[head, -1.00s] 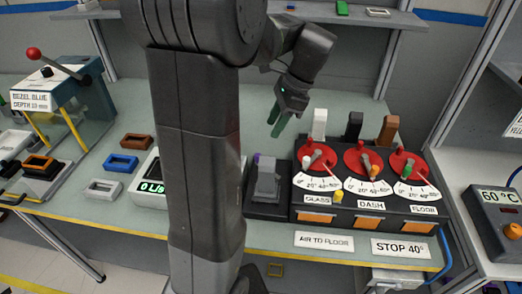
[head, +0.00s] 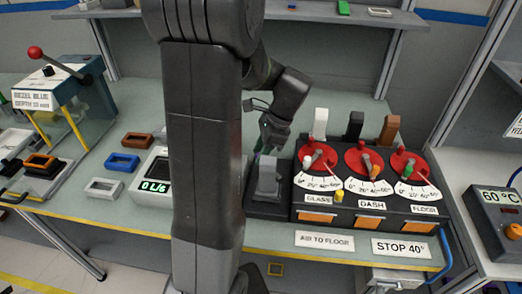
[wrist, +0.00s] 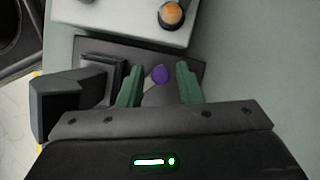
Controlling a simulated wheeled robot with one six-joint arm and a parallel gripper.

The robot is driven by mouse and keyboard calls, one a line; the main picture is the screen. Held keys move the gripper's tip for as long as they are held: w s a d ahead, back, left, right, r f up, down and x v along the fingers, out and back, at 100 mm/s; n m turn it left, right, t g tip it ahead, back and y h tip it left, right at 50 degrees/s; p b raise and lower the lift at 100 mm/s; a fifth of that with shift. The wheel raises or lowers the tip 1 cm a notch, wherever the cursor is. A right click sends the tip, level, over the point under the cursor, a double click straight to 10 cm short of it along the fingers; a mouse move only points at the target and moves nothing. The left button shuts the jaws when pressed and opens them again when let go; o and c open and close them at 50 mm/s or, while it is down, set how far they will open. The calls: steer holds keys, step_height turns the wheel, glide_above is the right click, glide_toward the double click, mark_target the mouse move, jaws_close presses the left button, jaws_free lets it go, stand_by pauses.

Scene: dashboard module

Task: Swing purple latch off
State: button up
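My gripper (wrist: 157,68) is open, with one green finger on each side of the knob and gaps between. In the head view my gripper (head: 265,146) points down at the back of the grey block (head: 267,180) on its black base (head: 268,209). The purple knob is hidden there behind my gripper.
The black panel with red dials (head: 365,160) stands close to the right of the block. A white box with a green readout (head: 155,187) stands to the left, and its orange knob (wrist: 171,14) shows in the wrist view. The bench behind is clear.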

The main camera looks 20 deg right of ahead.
jaws_close()
steer(key=shift+a+n, duration=0.1)
steer(key=shift+n, duration=0.2)
steer(key=shift+s+a+r+n+g+p, duration=0.15)
steer(key=shift+n+p, duration=0.1)
steer(key=shift+n, duration=0.15)
steer(key=shift+a+f+n+g+p, duration=0.15)
steer(key=shift+n+g+p, duration=0.1)
steer(key=shift+n, duration=0.15)
steer(key=shift+s+a+r+n+g+p, duration=0.15)
steer(key=shift+n+p, duration=0.1)
steer(key=shift+n, duration=0.15)
steer(key=shift+s+a+n+g+p, duration=0.1)
steer(key=shift+a+n+g+p, duration=0.15)
steer(key=shift+n, duration=0.5)
steer(key=shift+s+a+n+g+p, duration=0.15)
steer(key=shift+n+g, duration=0.15)
steer(key=shift+n, duration=0.4)
steer(key=shift+s+a+n+g+p, duration=0.15)
steer(key=shift+n+g, duration=0.15)
steer(key=shift+n, duration=0.45)
steer(key=shift+o, duration=1.3)
jaws_free()
